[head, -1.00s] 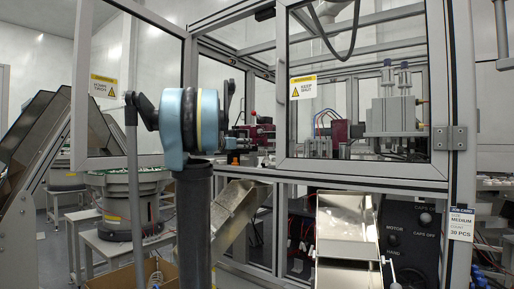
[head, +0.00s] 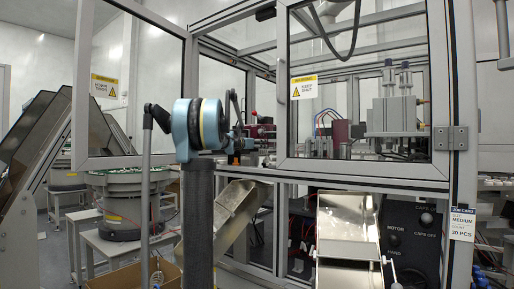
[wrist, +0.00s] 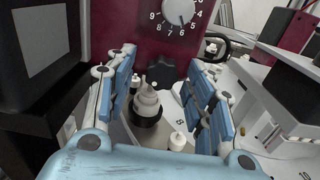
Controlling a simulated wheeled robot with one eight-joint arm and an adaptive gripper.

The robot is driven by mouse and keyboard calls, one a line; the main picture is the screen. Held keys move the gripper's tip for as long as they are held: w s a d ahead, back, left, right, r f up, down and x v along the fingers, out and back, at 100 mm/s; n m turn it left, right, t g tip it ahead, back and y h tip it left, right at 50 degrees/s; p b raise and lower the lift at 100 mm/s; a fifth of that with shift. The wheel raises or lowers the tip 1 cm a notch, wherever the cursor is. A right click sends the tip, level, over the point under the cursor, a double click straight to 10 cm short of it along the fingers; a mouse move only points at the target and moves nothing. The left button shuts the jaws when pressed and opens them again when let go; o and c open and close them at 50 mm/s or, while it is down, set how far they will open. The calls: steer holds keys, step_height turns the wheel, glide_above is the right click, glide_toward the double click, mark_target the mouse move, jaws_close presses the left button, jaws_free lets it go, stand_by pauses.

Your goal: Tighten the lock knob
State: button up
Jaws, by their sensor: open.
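In the wrist view, a dark knob (wrist: 158,72) sits low on the front of a maroon unit, below a white numbered dial (wrist: 178,14). I take it for the lock knob; its shape is partly hidden. My gripper (wrist: 162,58) is open, its blue-padded fingers spread to the left and right of the knob. No contact with the knob shows. A pale stepped piece on a black collar (wrist: 147,118) stands between the fingers, nearer the camera. In the head view, my arm reaches into the machine and the knob cannot be made out.
A small white capped piece (wrist: 178,142) stands near the right finger. A dark screen housing (wrist: 40,45) is at the left. In the head view, the cell's metal frame and clear door (head: 365,85) stand beside my arm.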

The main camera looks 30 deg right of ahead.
steer(key=c, duration=1.1)
steer(key=shift+o, duration=0.2)
steer(key=shift+m, duration=0.4)
steer(key=m, duration=2.1)
steer(key=shift+a, duration=0.1)
steer(key=m, duration=0.3)
steer(key=shift+r+m, duration=0.1)
steer(key=shift+m, duration=0.2)
steer(key=shift+w+m, duration=0.1)
steer(key=shift+m, duration=1.6)
